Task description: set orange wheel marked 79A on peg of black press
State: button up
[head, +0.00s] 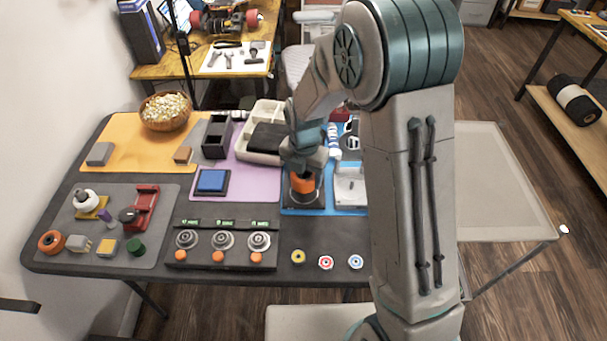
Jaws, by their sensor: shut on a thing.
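An orange wheel (303,183) is under my gripper (304,171), which is shut on it from above. The wheel is right over the black press (305,200), which stands on the blue mat right of the table's middle. The peg of the press is hidden, and I cannot tell whether the wheel is around it or just above it. No marking on the wheel is readable. Another orange wheel (51,242) lies on the grey mat at the table's left.
A light grey fixture (350,188) stands close right of the press. A pale tray (256,147) with a black item is behind left. A blue-topped box (212,182) sits left on the purple mat. A row of dials (222,240) and several small wheels (325,263) line the front.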

jog(key=shift+f+b, duration=1.35)
jog(key=shift+f, duration=0.55)
dwell(1.3)
jog(key=o, duration=1.5)
jog(key=shift+c, duration=0.2)
jog(key=shift+r+p, duration=2.8)
jog(key=shift+r, duration=0.75)
